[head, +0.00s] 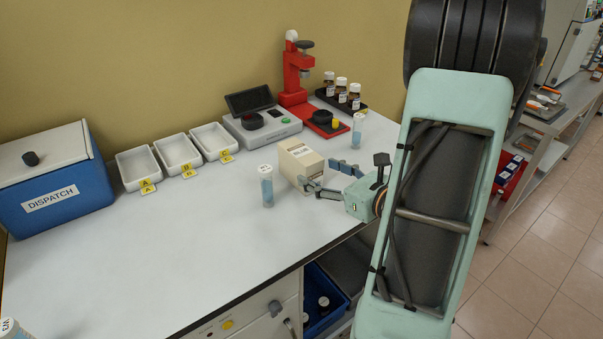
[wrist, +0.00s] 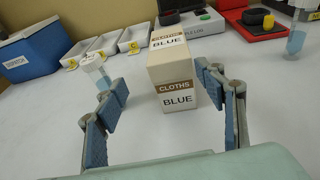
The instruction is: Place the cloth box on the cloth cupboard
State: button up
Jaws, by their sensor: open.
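The cloth box (head: 302,166) is a cream carton with a brown band. It stands upright on the white bench, and in the wrist view the box (wrist: 172,75) reads "CLOTHS BLUE". My gripper (head: 320,175) is open at bench level on the near right side of the box. In the wrist view my gripper (wrist: 160,88) has its fingers spread wide, with the box ahead and the fingertips near its front sides. I cannot tell whether they touch it. No cupboard in view is clearly marked as the cloth cupboard.
A capped sample bottle (head: 266,187) stands close left of the box; another bottle (head: 358,135) stands behind. White trays (head: 178,153), a blue dispatch box (head: 57,185), a grey instrument (head: 262,125) and a red stand (head: 297,75) line the back. The front left bench is mostly clear.

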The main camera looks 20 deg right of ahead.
aim_at(302, 152)
jog(key=shift+w+r+b, duration=0.15)
jog(key=shift+r+b, duration=0.4)
jog(key=shift+b, duration=0.1)
jog(key=shift+m+g+h, duration=0.3)
jog(key=shift+m+h, duration=0.2)
jog(key=shift+h, duration=0.1)
jog(key=w, duration=0.1)
jog(key=w+b, duration=0.1)
jog(key=w, duration=0.2)
jog(key=shift+w+a+r+b, duration=0.2)
jog(key=shift+w+a+b, duration=0.1)
jog(key=shift+w, duration=0.1)
jog(key=shift+d+x, duration=0.15)
jog(key=shift+x, duration=1.2)
jog(key=shift+d+x, duration=0.15)
jog(key=shift+x, duration=1.25)
jog(key=shift+r, duration=0.1)
jog(key=c, duration=1.5)
